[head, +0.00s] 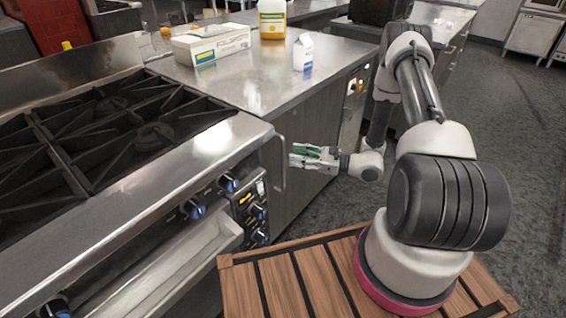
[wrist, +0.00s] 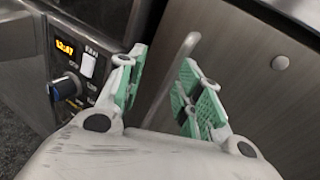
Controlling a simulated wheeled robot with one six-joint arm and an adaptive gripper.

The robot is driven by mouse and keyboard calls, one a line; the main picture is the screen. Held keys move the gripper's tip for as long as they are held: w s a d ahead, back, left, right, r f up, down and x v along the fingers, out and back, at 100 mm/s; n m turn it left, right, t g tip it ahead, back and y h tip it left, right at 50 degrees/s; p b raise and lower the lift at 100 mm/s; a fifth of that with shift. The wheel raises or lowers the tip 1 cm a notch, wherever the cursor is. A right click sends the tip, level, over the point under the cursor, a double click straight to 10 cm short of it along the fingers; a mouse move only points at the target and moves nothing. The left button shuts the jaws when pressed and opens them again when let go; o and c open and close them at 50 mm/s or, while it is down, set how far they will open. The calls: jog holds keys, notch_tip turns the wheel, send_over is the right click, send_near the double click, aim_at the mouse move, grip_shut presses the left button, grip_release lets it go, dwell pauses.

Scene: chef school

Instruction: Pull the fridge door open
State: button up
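The fridge door (head: 300,192) is the grey panel under the counter, right of the stove. It also fills the right of the wrist view (wrist: 235,60) and looks closed. Its handle, a light metal bar (head: 280,165), stands at the door's left side, by the stove. In the wrist view the handle (wrist: 178,60) runs slanting through the gap between my fingers. My gripper (head: 295,155) has green finger pads and points left at the handle. In the wrist view my gripper (wrist: 163,80) is open, its fingers apart on either side of the bar. I cannot tell whether either finger touches it.
The stove (head: 110,150) with knobs and a lit display panel (head: 250,205) is close to my gripper on the left. The countertop (head: 265,75) above holds a box (head: 211,44), a milk carton (head: 303,52) and a yellow jug (head: 272,20). Open floor (head: 525,130) lies right.

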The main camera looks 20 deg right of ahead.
notch_tip(320, 180, down, 6)
jog(key=d+m+t+h, duration=0.2)
jog(key=m+t, duration=0.1)
jog(key=x, duration=0.8)
jog(key=shift+f, duration=0.3)
jog(key=shift+w+a, duration=0.1)
grip_shut()
